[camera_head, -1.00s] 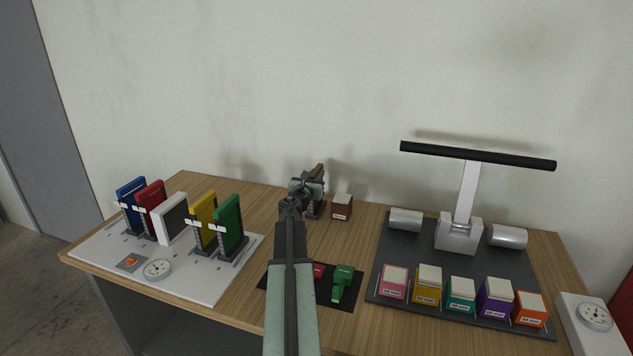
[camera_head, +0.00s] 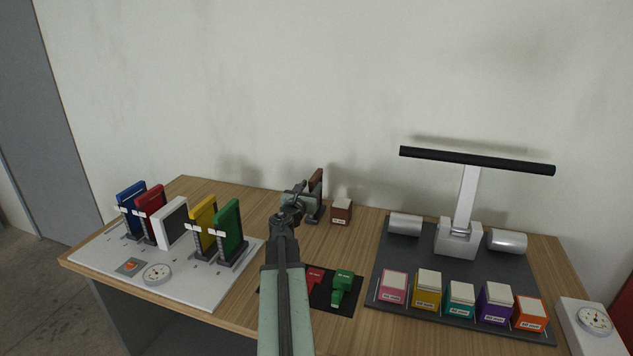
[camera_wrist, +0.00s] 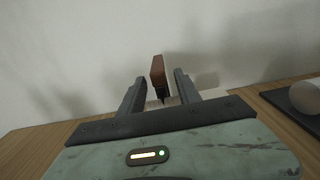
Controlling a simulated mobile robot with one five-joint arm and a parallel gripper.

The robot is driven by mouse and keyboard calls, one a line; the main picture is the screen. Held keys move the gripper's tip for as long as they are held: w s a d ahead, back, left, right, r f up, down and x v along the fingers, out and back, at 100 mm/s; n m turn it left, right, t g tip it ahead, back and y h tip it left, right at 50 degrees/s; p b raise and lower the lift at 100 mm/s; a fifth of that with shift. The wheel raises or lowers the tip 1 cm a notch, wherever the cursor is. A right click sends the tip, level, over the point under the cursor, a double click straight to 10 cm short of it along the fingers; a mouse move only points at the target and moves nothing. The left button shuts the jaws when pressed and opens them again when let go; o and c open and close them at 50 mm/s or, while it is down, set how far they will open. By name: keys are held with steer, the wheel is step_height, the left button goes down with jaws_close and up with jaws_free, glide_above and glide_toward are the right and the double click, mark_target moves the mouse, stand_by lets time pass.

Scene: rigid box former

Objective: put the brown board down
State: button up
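The brown board (camera_head: 317,181) stands nearly upright at the back middle of the table, in a dark slotted stand (camera_head: 316,212). In the wrist view the brown board (camera_wrist: 157,70) shows edge-on ahead of my gripper. My gripper (camera_wrist: 159,78) is open, with a finger on each side of the board's line and a visible gap on both sides. In the head view my gripper (camera_head: 297,190) is just left of and in front of the board. The lower part of the board and stand is partly hidden.
A white panel (camera_head: 225,280) with several coloured boards in stands is at left. A dark mat (camera_head: 385,240) with a lamp, cylinders and several coloured blocks is at right. Red and green pieces lie in front.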

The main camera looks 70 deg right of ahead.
steer(key=a, duration=0.6)
steer(key=shift+s, duration=0.15)
